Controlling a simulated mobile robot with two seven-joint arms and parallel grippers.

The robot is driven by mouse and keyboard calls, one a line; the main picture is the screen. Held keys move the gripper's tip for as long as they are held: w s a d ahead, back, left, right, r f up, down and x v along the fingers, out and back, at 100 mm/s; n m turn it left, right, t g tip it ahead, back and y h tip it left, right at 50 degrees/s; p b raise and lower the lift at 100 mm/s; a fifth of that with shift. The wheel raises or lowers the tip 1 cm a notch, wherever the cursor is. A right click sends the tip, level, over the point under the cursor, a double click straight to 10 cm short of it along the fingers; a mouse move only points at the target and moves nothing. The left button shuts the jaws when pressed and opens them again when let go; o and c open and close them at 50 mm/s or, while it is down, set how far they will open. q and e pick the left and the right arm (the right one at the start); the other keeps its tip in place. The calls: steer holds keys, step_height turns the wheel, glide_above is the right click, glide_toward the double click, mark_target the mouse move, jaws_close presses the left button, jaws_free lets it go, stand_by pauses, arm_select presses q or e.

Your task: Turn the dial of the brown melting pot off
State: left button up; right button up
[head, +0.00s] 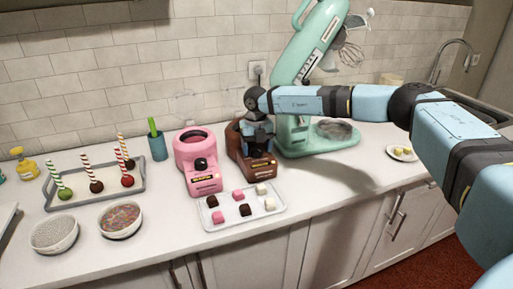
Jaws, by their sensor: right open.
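The brown melting pot (262,170) stands on the white counter between the pink pot and the mint stand mixer. Its lower front panel with a label shows, while its upper front and dial are hidden behind my right gripper. My right gripper (258,146) points down at the front of the brown pot, with its arm reaching in from the right. It is open and holds nothing that I can see. I cannot tell whether its fingers touch the dial. My left gripper is out of view.
The pink melting pot (197,160) stands close on the left. The mint mixer (318,138) stands close on the right. A white tray (216,222) of small cubes lies in front. Cake pops on a grey tray (60,203) and two bowls (121,219) are further left.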

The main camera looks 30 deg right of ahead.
steer(key=shift+c, duration=0.7)
steer(key=c, duration=0.8)
